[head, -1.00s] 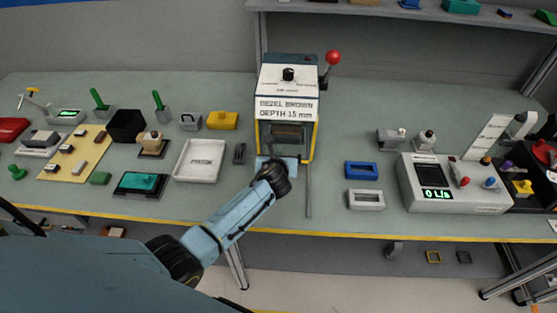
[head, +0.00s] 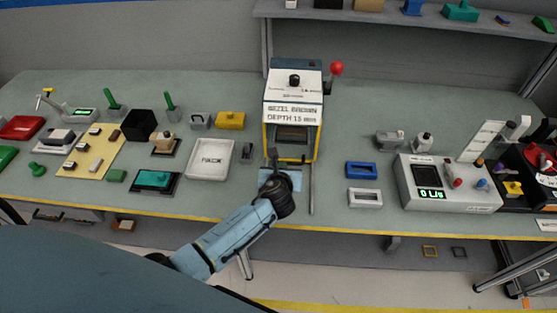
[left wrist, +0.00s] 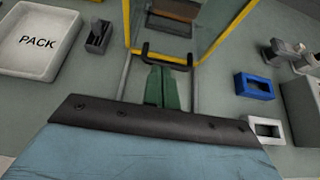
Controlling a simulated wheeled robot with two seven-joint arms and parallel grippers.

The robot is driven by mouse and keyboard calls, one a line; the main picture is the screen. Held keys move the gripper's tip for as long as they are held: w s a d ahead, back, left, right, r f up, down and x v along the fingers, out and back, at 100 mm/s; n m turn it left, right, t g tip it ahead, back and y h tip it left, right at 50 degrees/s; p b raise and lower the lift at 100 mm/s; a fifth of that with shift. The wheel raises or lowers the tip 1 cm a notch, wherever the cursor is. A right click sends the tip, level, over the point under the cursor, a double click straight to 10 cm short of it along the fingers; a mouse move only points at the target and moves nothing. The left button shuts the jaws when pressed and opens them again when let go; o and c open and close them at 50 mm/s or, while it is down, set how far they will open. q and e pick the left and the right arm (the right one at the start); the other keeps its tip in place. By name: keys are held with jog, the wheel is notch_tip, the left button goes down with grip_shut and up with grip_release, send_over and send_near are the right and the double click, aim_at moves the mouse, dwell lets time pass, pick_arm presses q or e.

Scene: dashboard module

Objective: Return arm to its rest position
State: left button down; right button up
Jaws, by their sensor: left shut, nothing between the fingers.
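My left gripper (head: 272,156) is in front of the press-like station (head: 292,112) labelled "BEZEL BROWN DEPTH 15 mm". My left arm (head: 225,238) reaches in from the lower left over the bench's front edge. In the left wrist view, the two green fingers (left wrist: 163,76) are together with nothing between them. Their tips are close to a dark handle (left wrist: 166,55) at the station's front; I cannot tell whether they touch it. A brown piece (left wrist: 176,10) shows inside the yellow-edged station. My right gripper is not in view.
A white PACK tray (head: 209,160) and a small dark holder (head: 247,152) lie left of the station. A blue frame (head: 361,170), a grey frame (head: 365,197) and a display box (head: 440,185) are to the right. A red-knobbed lever (head: 335,70) stands beside the station.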

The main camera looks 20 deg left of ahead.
pick_arm(q)
jog(key=s+r+n+g+h, duration=0.1)
jog(key=s+r+n+g, duration=0.2)
jog(key=s+n, duration=0.75)
jog(key=s+r+n+g+h, duration=0.2)
jog(key=s+n, duration=0.8)
jog(key=s, duration=0.1)
jog(key=s+r+n+g+h, duration=0.1)
jog(key=s+r+n+g, duration=0.2)
jog(key=s+n, duration=0.7)
notch_tip(320, 180, down, 34)
jog(key=s+g+b, duration=0.1)
jog(key=b, duration=0.8)
jog(key=s+a+f+b, duration=0.1)
jog(key=s+f+b, duration=0.3)
jog(key=s+f, duration=0.4)
jog(key=s+a+f+g+b, duration=0.1)
jog(key=s+a+f+b, duration=0.1)
jog(key=s+f+b, duration=0.3)
jog(key=s+f, duration=0.4)
jog(key=f, duration=0.7)
jog(key=shift+a+m, duration=0.2)
jog(key=shift+m, duration=0.15)
